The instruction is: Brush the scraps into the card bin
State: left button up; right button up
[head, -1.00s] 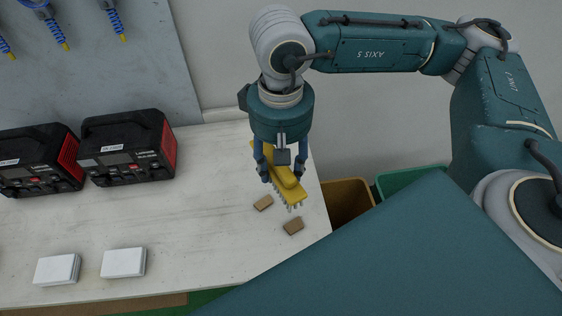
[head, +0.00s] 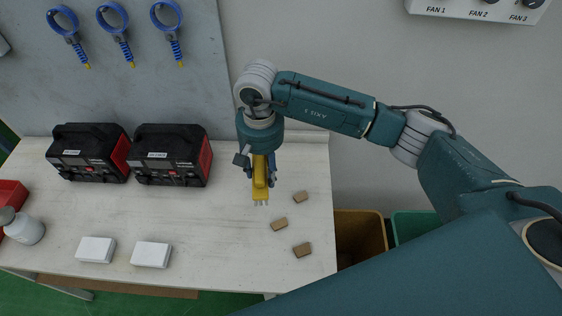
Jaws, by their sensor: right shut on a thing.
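Three small brown scraps lie on the right part of the pale worktop: a far scrap (head: 300,197), a middle scrap (head: 279,224) and a near scrap (head: 302,250). My right gripper (head: 259,169) is shut on a yellow brush (head: 260,188), just left of the far scrap and apart from the scraps. The brush's pale bristles show at its near end; I cannot tell whether they touch the worktop. A yellow-brown bin (head: 372,226) stands beyond the worktop's right edge, partly hidden by my arm. I can read no label on it. My left gripper is out of view.
A green bin (head: 408,226) stands right of the yellow-brown one. Two black-and-red power units (head: 172,157) stand at the back of the worktop (head: 215,225). Two white boxes (head: 151,255) lie near the front edge. A white bottle (head: 24,228) stands at far left.

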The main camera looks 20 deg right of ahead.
jog(key=shift+w+a+f+m+p, duration=0.1)
jog(key=shift+a+f+m+p, duration=0.1)
jog(key=shift+a+f+p, duration=0.25)
jog(key=shift+w+a+f+m+p, duration=0.1)
jog(key=shift+a+f+m+p, duration=0.1)
jog(key=shift+f, duration=0.85)
jog(key=shift+d+f+b, duration=0.1)
jog(key=shift+f+b, duration=0.2)
jog(key=shift+f, duration=0.45)
jog(key=shift+f+b, duration=1.1)
jog(key=shift+f, duration=1.1)
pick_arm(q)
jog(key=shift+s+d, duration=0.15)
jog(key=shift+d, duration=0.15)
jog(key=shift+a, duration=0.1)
pick_arm(e)
jog(key=shift+d, duration=0.1)
